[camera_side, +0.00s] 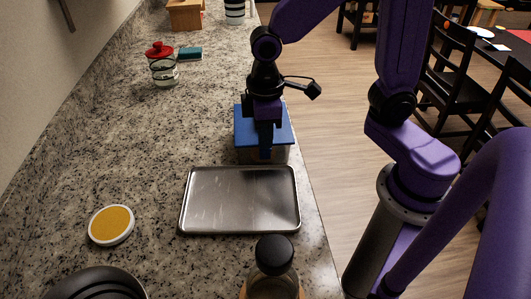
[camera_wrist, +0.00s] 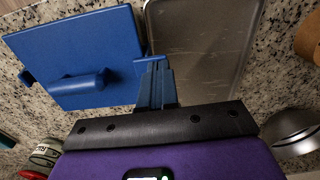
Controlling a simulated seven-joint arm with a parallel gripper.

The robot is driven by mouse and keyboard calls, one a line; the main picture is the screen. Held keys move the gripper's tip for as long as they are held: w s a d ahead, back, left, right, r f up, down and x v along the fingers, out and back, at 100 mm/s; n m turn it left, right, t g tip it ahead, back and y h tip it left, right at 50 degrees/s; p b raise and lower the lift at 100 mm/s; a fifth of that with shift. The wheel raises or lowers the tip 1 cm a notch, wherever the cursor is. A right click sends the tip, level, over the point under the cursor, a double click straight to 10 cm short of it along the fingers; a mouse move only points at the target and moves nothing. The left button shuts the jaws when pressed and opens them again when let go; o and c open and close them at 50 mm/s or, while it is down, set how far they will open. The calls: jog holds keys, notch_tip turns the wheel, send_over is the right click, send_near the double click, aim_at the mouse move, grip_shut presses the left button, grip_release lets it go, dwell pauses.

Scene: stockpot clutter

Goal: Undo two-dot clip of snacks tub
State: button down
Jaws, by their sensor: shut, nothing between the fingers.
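The snacks tub has a blue lid (camera_side: 245,117) and a see-through body (camera_side: 245,157), and stands on the counter near its right edge. In the wrist view the lid (camera_wrist: 85,45) fills the upper left, with a raised bar on it. A blue clip tab (camera_wrist: 149,59) sticks out at the lid's right edge and another tab (camera_wrist: 27,78) at its left edge. No dots can be made out on either. My gripper (camera_side: 266,156) points down at the tub's near side. In the wrist view my gripper (camera_wrist: 155,75) is shut and empty, with its tips close to the right tab; contact cannot be told.
A metal tray (camera_side: 240,200) lies just in front of the tub. A yellow round lid (camera_side: 111,225), a dark bowl (camera_side: 97,285) and a black-capped jar (camera_side: 275,265) are nearer. A red-lidded jar (camera_side: 162,65) and a teal sponge (camera_side: 190,54) are farther back. The left-middle counter is clear.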

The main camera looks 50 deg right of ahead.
jog(key=shift+f, duration=1.65)
jog(key=shift+s+a+f, duration=0.65)
jog(key=shift+f, duration=0.25)
jog(key=shift+s+a+f, duration=0.65)
jog(key=shift+f, duration=0.2)
notch_tip(320, 180, up, 9)
jog(key=s+a, duration=0.1)
jog(key=shift+s+a, duration=0.2)
jog(key=shift+a, duration=0.05)
dwell(0.5)
